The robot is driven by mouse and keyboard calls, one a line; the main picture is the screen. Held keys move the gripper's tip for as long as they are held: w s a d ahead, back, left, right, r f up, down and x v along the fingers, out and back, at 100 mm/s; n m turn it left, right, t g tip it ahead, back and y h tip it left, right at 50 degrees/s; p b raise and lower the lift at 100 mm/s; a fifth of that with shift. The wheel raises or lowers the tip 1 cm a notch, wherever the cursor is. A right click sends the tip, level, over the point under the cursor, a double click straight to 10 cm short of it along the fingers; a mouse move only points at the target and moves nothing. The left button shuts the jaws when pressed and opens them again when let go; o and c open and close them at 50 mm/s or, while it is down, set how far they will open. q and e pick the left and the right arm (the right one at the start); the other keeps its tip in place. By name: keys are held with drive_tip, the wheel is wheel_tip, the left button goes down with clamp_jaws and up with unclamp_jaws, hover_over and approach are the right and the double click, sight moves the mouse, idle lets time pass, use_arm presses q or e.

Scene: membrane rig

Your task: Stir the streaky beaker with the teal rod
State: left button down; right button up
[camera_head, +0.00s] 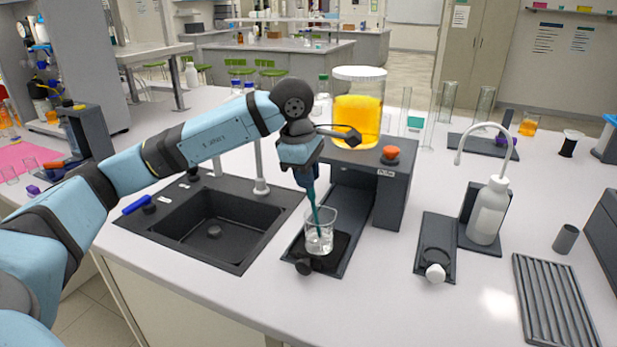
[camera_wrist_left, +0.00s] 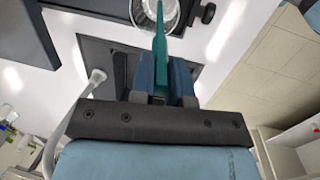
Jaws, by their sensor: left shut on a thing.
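The teal rod (camera_head: 315,205) is in my left gripper (camera_head: 309,181), which is shut on its upper part. The rod points down, slightly tilted, with its lower end inside the glass beaker (camera_head: 319,240). In the left wrist view the rod (camera_wrist_left: 159,45) runs from between the fingers (camera_wrist_left: 164,65) to the beaker (camera_wrist_left: 167,12), which is cut by the top edge. The beaker holds a clear-looking liquid; streaks are too small to tell. It stands upright on the dark base of the rig (camera_head: 345,255). My right gripper is not in view.
A large jar of orange liquid (camera_head: 358,110) stands on the rig behind. To the right are a dark stand (camera_head: 436,240), a white wash bottle (camera_head: 488,212) and a ribbed rack (camera_head: 553,300).

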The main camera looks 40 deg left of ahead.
use_arm(q)
wheel_tip(320, 180, up, 8)
drive_tip(key=s+p, duration=0.1)
drive_tip(key=p, duration=0.3)
drive_tip(key=shift+s+a, duration=0.2)
drive_tip(key=shift+s, duration=0.1)
drive_tip(key=shift+r, duration=0.1)
idle(0.7)
